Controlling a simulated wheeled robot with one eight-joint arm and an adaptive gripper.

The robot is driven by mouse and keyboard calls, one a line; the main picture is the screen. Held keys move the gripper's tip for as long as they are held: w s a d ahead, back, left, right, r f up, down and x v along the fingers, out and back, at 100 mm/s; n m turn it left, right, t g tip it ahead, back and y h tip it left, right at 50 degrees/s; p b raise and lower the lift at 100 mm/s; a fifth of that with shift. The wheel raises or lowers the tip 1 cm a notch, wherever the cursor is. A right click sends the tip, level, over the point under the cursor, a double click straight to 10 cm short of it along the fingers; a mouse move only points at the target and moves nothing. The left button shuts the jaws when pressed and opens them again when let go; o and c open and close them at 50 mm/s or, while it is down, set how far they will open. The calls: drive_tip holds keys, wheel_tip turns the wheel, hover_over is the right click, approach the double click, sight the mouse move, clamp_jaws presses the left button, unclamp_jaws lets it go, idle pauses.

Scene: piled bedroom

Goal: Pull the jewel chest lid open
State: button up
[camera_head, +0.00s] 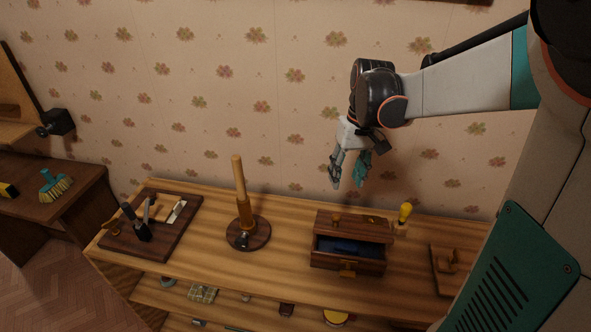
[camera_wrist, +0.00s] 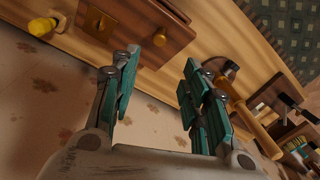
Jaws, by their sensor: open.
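The jewel chest (camera_head: 318,256) is a dark brown wooden box on the striped wooden table. Its top panel (camera_head: 360,228) bears a small brass knob (camera_head: 337,218). In front of that panel a dark blue interior (camera_head: 345,246) shows, with a brass clasp (camera_head: 347,268) on the front face. I cannot tell how far the lid itself is raised. My gripper (camera_head: 347,178) is open and empty, above and behind the chest, apart from it. In the wrist view the chest (camera_wrist: 135,30) lies beyond the open fingers (camera_wrist: 158,62), partly cut off by the top edge.
A yellow-handled item (camera_head: 404,213) stands close at the chest's right. A wooden post on a round base (camera_head: 247,232) stands to the left, with a dark tray of tools (camera_head: 178,240) farther left. A wooden piece (camera_head: 448,262) lies right. The flowered wall is behind.

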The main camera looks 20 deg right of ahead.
sight(337, 216)
drive_tip(key=f+b, duration=0.1)
drive_tip(key=f, duration=0.3)
drive_tip(key=a+f+b, duration=0.1)
drive_tip(key=f+b, duration=0.1)
drive_tip(key=f, duration=0.3)
drive_tip(key=f+b, duration=0.1)
drive_tip(key=f, duration=0.3)
drive_tip(key=shift+a+f, duration=0.15)
drive_tip(key=shift+f, duration=0.25)
clamp_jaws()
